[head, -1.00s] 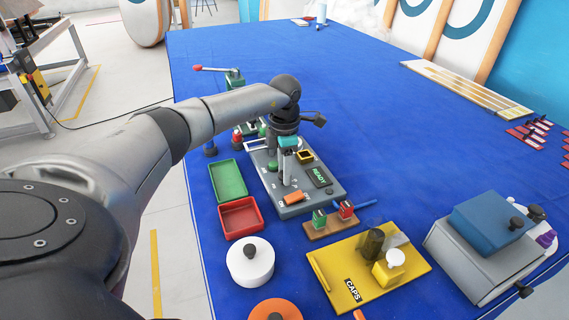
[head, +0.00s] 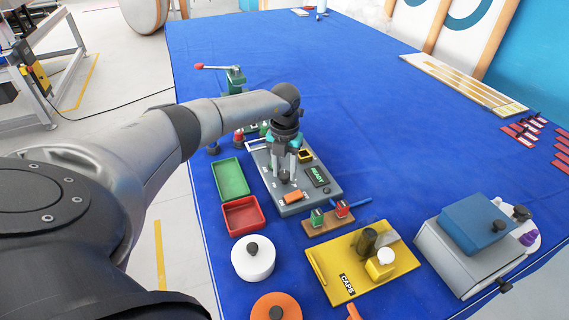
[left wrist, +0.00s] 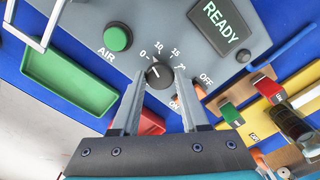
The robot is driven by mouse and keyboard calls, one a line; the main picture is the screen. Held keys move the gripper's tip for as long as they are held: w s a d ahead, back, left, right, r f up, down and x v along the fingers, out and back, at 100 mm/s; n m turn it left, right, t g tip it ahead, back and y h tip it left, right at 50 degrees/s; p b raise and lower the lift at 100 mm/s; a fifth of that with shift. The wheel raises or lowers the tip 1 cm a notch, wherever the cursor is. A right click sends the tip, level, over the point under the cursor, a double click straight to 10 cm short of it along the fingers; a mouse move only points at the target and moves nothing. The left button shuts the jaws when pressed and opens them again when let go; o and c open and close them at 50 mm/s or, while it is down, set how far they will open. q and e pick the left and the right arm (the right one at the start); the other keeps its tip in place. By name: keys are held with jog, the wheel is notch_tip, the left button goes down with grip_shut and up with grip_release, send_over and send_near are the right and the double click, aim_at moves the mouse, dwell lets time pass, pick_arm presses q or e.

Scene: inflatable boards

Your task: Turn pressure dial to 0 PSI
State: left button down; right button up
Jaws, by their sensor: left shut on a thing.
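The pressure dial (left wrist: 159,74) is a small dark round knob on a grey control panel. Its white pointer mark faces up and left, toward the printed 0; 10, 15 and another figure follow around it. My left gripper (left wrist: 156,84) is shut on the dial, one finger on each side, as the left wrist view shows. In the head view my left gripper (head: 286,175) points down onto the grey panel (head: 312,191), and its fingers partly hide the dial. My right gripper is in neither view.
The panel also carries a green AIR button (left wrist: 117,38), a READY display (left wrist: 225,25) and an orange ON/OFF switch (head: 294,197). Green (head: 231,179) and red (head: 242,216) trays lie left of it. A yellow CAPS board (head: 345,286) is nearer.

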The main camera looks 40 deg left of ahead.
aim_at(285, 174)
pick_arm(q)
jog(key=shift+n+p, duration=0.85)
jog(key=shift+n, duration=1.05)
jog(key=shift+c, duration=2.1)
grip_release()
notch_tip(285, 174, up, 15)
jog(key=shift+r, duration=0.15)
